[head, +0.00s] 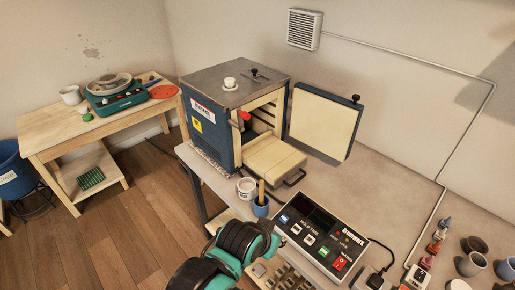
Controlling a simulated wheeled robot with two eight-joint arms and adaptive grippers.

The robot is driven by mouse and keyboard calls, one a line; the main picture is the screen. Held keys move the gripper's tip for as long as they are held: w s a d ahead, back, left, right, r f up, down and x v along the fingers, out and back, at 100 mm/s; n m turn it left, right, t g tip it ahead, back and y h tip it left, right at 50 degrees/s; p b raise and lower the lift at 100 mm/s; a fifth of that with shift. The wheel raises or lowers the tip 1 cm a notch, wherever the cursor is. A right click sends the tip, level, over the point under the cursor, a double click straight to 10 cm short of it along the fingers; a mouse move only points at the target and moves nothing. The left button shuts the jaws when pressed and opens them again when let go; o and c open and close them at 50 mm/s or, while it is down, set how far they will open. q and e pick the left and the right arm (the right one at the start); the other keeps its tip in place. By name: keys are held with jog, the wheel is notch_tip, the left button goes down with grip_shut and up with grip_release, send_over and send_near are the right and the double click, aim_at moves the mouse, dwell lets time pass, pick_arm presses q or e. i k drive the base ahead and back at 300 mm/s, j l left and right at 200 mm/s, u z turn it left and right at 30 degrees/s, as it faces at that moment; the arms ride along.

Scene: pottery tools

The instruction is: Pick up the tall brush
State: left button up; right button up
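A slim brown wooden handle (261,190), which looks like the tall brush, stands upright in a small blue cup (261,208). The cup is on the grey bench in front of the kiln, just left of the control box. Any bristles are too small to make out or hidden in the cup. A black and teal part of one of my arms comes up from the bottom edge, below and left of the cup. No fingertips of either gripper show, and nothing is seen touching the handle.
A white tub (246,189) stands close left of the cup. The open kiln (215,125) is behind, its tray (270,160) sticking out forward. The control box (322,240) is close on the right. Small pots (470,264) stand at the far right.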

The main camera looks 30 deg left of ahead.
aim_at(261, 202)
jog(key=u, duration=0.9)
